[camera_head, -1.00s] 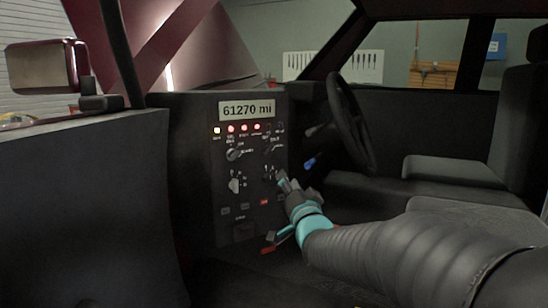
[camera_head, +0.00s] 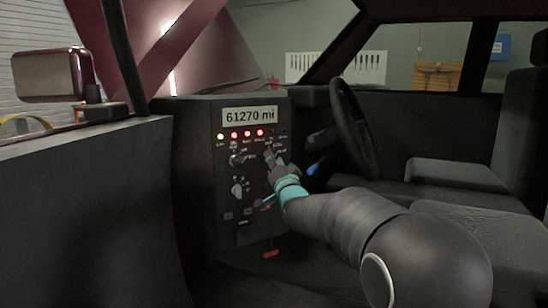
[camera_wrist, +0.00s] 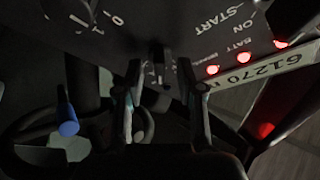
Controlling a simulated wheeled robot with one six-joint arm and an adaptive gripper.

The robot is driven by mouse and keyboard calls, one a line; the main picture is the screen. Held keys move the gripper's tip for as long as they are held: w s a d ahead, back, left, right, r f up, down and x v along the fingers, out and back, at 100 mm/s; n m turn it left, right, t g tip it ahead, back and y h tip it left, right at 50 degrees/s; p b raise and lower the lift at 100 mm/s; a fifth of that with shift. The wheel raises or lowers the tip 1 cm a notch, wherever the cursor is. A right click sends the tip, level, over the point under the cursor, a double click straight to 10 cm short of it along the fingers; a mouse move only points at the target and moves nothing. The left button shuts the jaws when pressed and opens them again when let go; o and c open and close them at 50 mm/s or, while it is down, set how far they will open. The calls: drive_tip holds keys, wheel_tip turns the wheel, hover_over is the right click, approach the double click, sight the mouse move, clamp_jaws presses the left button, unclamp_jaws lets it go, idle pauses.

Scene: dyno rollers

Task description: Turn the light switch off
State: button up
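The control panel (camera_head: 232,205) stands left of the steering wheel in the head view. My gripper (camera_head: 271,156) is at its upper right, in front of a knob there. In the wrist view my gripper (camera_wrist: 166,100) is open, with one finger on each side of a small dark knob (camera_wrist: 158,77). I cannot tell whether the fingers touch it. Another knob (camera_wrist: 80,12), marked 0 and 1, shows at the upper left of that view. I cannot read which control is the light switch.
A display (camera_head: 250,115) reads 61270 mi above a row of lit lamps (camera_head: 247,134). Two more knobs (camera_head: 237,160) (camera_head: 238,189) are on the panel's left side. The steering wheel (camera_head: 352,130) and a blue-tipped lever (camera_head: 312,169) are close on the right.

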drive_tip(key=shift+w+a+r, duration=0.15)
drive_tip(key=shift+w+r, duration=0.05)
drive_tip(key=shift+w, duration=0.35)
clamp_jaws()
drive_tip(key=shift+f+b, duration=0.1)
drive_tip(key=shift+b, duration=0.2)
drive_tip(key=shift+n+g+y+b, duration=0.25)
drive_tip(key=shift+n+y+b, duration=0.85)
drive_tip(key=shift+n, duration=0.75)
drive_tip(key=shift+n+g+y+b, duration=0.3)
drive_tip(key=shift+n+y+b, duration=0.45)
drive_tip(key=shift+n+b, duration=0.85)
drive_tip(key=shift+n+g+y+b, duration=0.25)
drive_tip(key=shift+n+y+b, duration=0.65)
drive_tip(key=shift+n, duration=1.55)
